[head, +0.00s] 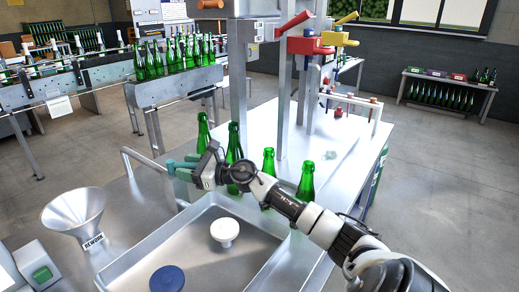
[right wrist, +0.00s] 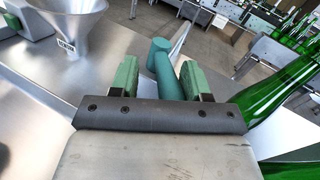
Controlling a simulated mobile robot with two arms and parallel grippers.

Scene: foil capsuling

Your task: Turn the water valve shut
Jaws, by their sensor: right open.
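The water valve shows as a teal lever (head: 180,165) with a rounded end, near the grey pipe behind the sink in the head view. In the right wrist view the teal lever (right wrist: 168,75) rises between the two green fingers. My right gripper (head: 197,168) reaches in from the right over the back edge of the sink. In the right wrist view my right gripper (right wrist: 160,80) is open, with a finger on each side of the lever and a visible gap on the left. The lever's lower end is hidden behind the gripper body. My left gripper is not in view.
Green bottles (head: 305,181) stand close behind and beside my right arm. A steel sink (head: 130,262) holds a white piece (head: 225,230) and a blue disc (head: 167,279). A metal funnel (head: 75,213) stands at the left. Red and yellow levers stand on the machine behind.

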